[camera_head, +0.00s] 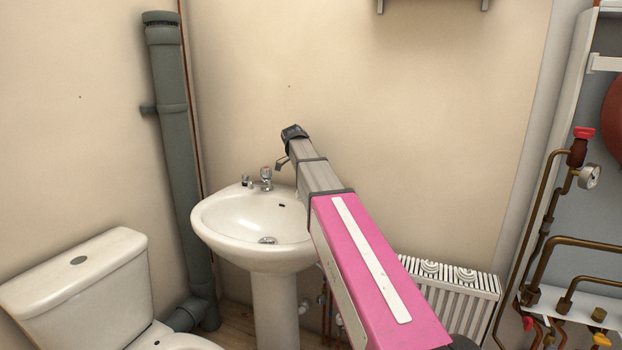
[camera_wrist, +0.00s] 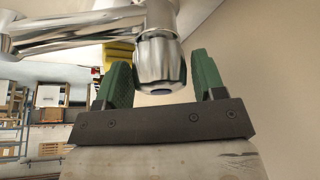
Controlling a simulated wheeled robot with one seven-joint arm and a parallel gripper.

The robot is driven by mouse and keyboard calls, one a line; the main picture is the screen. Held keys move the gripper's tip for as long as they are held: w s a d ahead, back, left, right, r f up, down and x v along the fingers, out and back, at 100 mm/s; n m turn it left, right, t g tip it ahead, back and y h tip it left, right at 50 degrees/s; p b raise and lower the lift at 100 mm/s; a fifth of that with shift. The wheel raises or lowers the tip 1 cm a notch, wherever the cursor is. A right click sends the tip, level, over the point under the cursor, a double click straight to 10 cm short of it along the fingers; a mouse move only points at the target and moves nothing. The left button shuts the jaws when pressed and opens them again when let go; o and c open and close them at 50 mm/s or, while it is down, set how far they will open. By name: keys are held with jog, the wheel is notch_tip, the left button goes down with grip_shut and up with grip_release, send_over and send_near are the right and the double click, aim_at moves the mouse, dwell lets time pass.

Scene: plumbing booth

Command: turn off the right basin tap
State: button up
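A white basin (camera_head: 222,222) stands on a pedestal against the wall. A chrome tap (camera_head: 266,176) shows at its back rim in the head view. My arm covers the basin's right side, so any tap there is hidden. The end of my arm is above the basin's back right, with only a small part of my gripper (camera_head: 282,163) showing. In the wrist view a chrome tap knob (camera_wrist: 160,62) lies between the two green fingers of my gripper (camera_wrist: 160,70). The fingers are apart, one on each side of the knob; I cannot tell whether they touch it.
A toilet (camera_head: 75,280) stands at the left, beside a grey waste pipe (camera_head: 176,150). A white radiator (camera_head: 455,290) is low on the wall to the right. Copper pipes with a gauge (camera_head: 589,177) are at the far right. The wall above the basin is mostly clear.

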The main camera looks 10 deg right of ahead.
jog(key=shift+o, duration=0.5)
jog(key=shift+r, duration=0.1)
jog(key=v, duration=1)
jog(key=shift+a+r, duration=0.25)
